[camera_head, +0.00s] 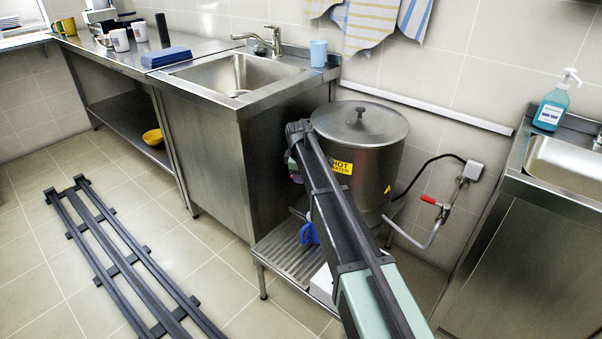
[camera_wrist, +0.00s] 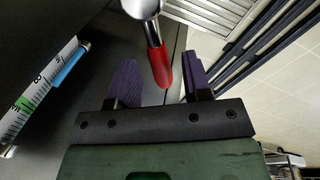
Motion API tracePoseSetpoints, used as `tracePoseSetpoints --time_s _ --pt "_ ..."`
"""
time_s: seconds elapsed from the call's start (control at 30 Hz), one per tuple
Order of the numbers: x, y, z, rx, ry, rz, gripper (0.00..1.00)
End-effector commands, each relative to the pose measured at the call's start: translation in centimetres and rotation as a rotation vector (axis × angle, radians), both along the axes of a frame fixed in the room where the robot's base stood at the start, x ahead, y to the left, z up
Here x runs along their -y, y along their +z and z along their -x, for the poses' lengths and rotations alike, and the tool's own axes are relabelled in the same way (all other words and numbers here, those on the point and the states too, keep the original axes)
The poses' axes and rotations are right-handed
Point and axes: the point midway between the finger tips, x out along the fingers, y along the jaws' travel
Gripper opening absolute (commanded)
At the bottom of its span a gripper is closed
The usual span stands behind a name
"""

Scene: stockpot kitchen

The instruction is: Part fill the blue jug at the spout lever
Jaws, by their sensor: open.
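A blue object, likely the jug (camera_head: 308,233), stands on the slatted stand below the pot in the head view, mostly hidden by my arm. The steel pot (camera_head: 374,133) has a lid and a yellow hot-water label. In the wrist view the red spout lever (camera_wrist: 160,66) runs from a shiny metal fitting (camera_wrist: 141,8) down between the purple pads of my gripper (camera_wrist: 161,82). My gripper is open, with one finger on each side of the lever and visible gaps. The jug is not visible in the wrist view.
A scale strip (camera_wrist: 35,92) with a blue-and-white tube lies left of my gripper. The slatted stand (camera_head: 280,254) is below the pot. Another red-handled valve (camera_head: 429,200) sits on a pipe at right. A sink (camera_head: 238,75) and a light-blue cup (camera_head: 318,53) are behind.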

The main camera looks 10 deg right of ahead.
Motion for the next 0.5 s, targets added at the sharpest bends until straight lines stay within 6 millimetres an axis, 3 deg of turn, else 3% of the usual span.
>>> tracePoseSetpoints --time_s 0.3,0.5 --pt "-0.5 8.1 1.3 0.0 0.001 0.0 0.45" --pt "-0.7 10.2 1.8 0.0 0.001 0.0 0.45"
